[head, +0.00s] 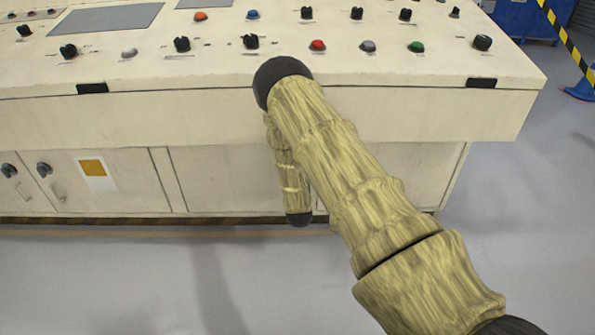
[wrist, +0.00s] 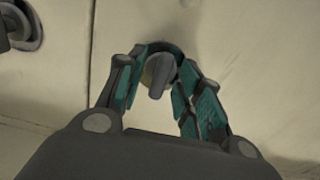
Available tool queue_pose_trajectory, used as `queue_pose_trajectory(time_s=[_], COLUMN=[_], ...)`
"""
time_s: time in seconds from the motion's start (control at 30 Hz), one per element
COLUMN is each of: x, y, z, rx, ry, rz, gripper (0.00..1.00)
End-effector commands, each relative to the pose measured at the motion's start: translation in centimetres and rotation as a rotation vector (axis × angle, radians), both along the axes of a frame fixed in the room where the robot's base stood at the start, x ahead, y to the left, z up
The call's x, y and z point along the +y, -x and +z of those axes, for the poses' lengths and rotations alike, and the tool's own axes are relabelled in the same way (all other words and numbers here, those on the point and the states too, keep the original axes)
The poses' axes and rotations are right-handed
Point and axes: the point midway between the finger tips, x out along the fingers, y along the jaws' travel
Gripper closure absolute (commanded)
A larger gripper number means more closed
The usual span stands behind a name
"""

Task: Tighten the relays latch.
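In the wrist view, a latch with a grey handle (wrist: 158,75) on a pale round base sits on a cream panel. My gripper (wrist: 165,66) has one green-padded finger on each side of this handle, with the tips close to it. I cannot tell whether both pads touch it. The wrist view shows no readable label, so I cannot tell whether this is the relays latch. In the head view, my gripper is hidden behind my arm, in front of the cabinet.
A cream control cabinet (head: 190,115) with knobs and buttons on top fills the head view. Two dark latches (head: 43,169) show on its left doors. Another latch (wrist: 20,28) is at the wrist view's upper left.

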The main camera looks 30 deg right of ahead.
Motion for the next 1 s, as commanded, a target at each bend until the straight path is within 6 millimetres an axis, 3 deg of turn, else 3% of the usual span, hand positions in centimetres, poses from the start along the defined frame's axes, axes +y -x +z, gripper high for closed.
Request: queue_pose_trajectory(time_s=[0.23,0.7,1.0], x=[0.7,4.9,6.2], y=[1.2,8.1,10.1], z=[-0.1,-0.1,0.0], rx=[0.002,0.003,-0.001], ry=[-0.001,-0.001,-0.001], rz=[0.000,0.000,0.000], gripper=[0.64,0.64,0.64])
